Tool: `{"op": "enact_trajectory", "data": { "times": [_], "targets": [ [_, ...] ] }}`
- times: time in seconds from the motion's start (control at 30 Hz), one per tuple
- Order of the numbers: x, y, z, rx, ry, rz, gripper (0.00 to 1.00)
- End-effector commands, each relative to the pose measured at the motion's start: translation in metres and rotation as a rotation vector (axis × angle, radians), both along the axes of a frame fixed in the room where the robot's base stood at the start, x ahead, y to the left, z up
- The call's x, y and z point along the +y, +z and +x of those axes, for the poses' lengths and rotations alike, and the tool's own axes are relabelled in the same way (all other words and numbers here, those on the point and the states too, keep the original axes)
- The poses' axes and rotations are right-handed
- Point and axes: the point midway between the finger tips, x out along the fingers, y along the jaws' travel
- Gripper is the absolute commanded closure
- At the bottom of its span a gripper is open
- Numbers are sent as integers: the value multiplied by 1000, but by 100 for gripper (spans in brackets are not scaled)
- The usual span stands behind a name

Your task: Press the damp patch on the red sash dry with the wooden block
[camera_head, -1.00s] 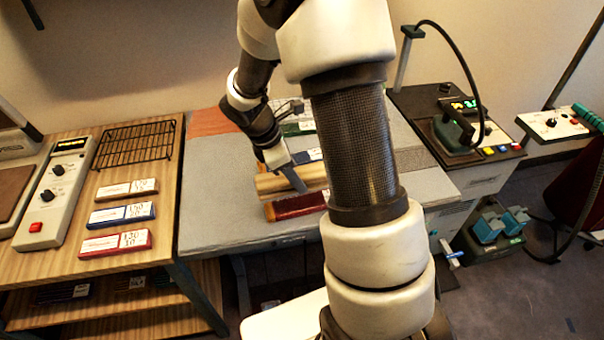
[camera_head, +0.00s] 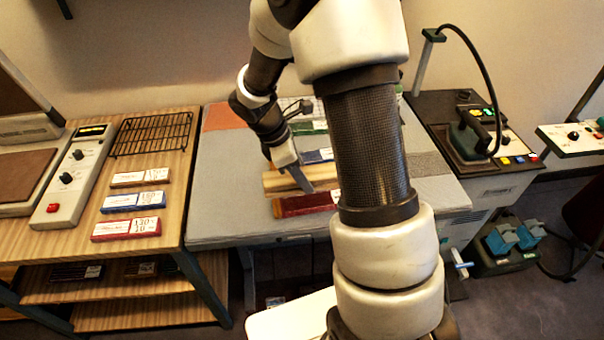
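The red sash (camera_head: 303,205) lies folded as a narrow strip near the front edge of the grey-topped table; my forearm covers its right end. No damp patch can be made out on it. The pale wooden block (camera_head: 277,184) lies lengthwise just behind the sash. My gripper (camera_head: 303,182) points down at the block, and a finger overlaps it in the picture. I cannot tell whether the fingers are closed on the block or whether it is lifted.
Blue (camera_head: 317,156) and green (camera_head: 313,127) strips lie behind the block. An iron (camera_head: 472,136) stands on the unit at right. The wooden shelf at left holds a wire rack (camera_head: 152,134) and labelled boxes (camera_head: 127,228). The table's left part is clear.

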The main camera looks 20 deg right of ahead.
Motion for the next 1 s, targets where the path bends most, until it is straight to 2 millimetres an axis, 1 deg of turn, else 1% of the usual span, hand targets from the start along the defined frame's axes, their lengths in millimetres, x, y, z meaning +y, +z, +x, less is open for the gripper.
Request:
{"op": "enact_trajectory", "data": {
  "times": [1.0],
  "targets": [
    [-6,-21,0,-1,1,0,91]
  ]
}}
